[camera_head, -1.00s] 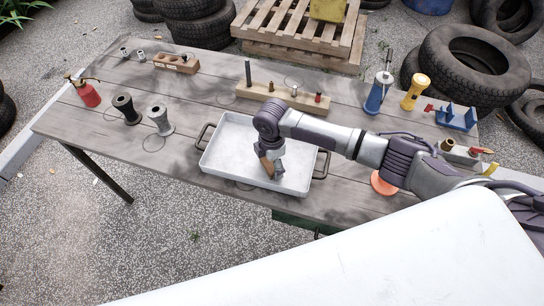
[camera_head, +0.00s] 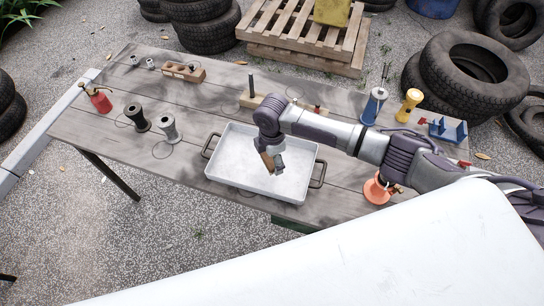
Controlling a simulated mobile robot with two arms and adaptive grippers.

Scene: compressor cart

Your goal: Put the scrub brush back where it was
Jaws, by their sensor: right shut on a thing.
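The scrub brush (camera_head: 267,162) is a small brown wooden piece at my right gripper. My right gripper (camera_head: 274,166) is shut on it and points down over the white tray (camera_head: 235,178). I cannot tell whether the brush touches the tray floor. The gripper's body hides part of the brush. The tray has dark handles at both ends and is otherwise empty. My left gripper is not in view.
A wooden block with pegs (camera_head: 252,101) stands behind the tray, partly hidden by my right arm. A blue bottle (camera_head: 373,106) and yellow flashlight (camera_head: 408,105) are at back right. An orange object (camera_head: 376,190) is right of the tray.

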